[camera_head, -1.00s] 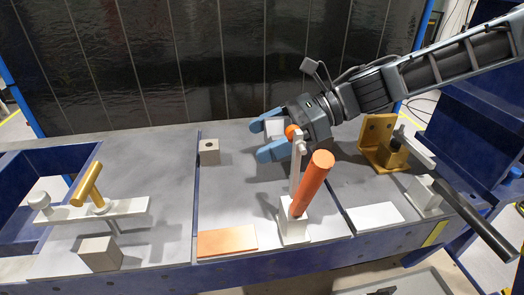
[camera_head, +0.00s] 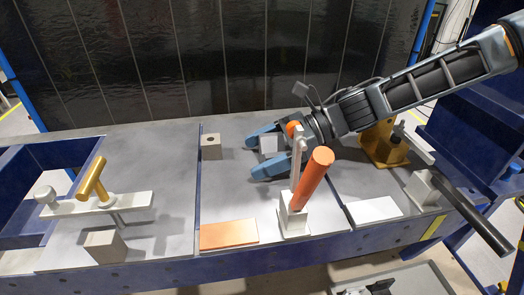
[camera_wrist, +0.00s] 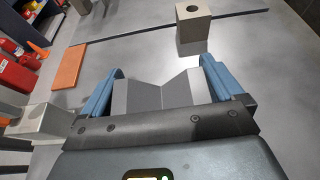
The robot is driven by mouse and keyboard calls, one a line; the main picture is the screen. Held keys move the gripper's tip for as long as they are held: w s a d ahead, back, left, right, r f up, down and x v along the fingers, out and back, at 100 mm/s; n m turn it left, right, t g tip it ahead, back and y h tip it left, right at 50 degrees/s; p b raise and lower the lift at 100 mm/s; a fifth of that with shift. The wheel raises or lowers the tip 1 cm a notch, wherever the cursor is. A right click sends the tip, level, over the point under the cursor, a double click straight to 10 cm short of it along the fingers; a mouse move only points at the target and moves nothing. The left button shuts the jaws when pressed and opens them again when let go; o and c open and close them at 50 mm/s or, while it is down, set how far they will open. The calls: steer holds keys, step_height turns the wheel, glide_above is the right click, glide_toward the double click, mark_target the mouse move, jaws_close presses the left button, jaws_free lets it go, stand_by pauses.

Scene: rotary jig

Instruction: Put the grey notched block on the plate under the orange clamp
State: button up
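The grey notched block (camera_wrist: 160,92) fills the space between my blue fingers in the wrist view, its V notch facing up in that picture. My gripper (camera_head: 262,154) is shut on it; the block also shows between the fingers in the head view (camera_head: 269,145). Whether it clears the table cannot be told. The orange clamp (camera_head: 312,180) stands nearer the camera, with a raised orange handle, a pale upright and a pale base (camera_head: 293,217). A flat orange plate (camera_head: 228,234) lies left of that base and shows in the wrist view (camera_wrist: 69,67).
A grey-brown block with a hole (camera_head: 211,147) stands left of my gripper. A yellow-handled clamp (camera_head: 95,190) and a plain block (camera_head: 105,245) are at the left. A white plate (camera_head: 374,210), an ochre bracket (camera_head: 384,145) and a black-handled clamp (camera_head: 460,210) are at the right.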

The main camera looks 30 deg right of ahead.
steer(key=shift+o, duration=0.4)
steer(key=shift+r, duration=0.2)
steer(key=b+v, duration=0.2)
steer(key=v, duration=1)
steer(key=shift+b, duration=0.3)
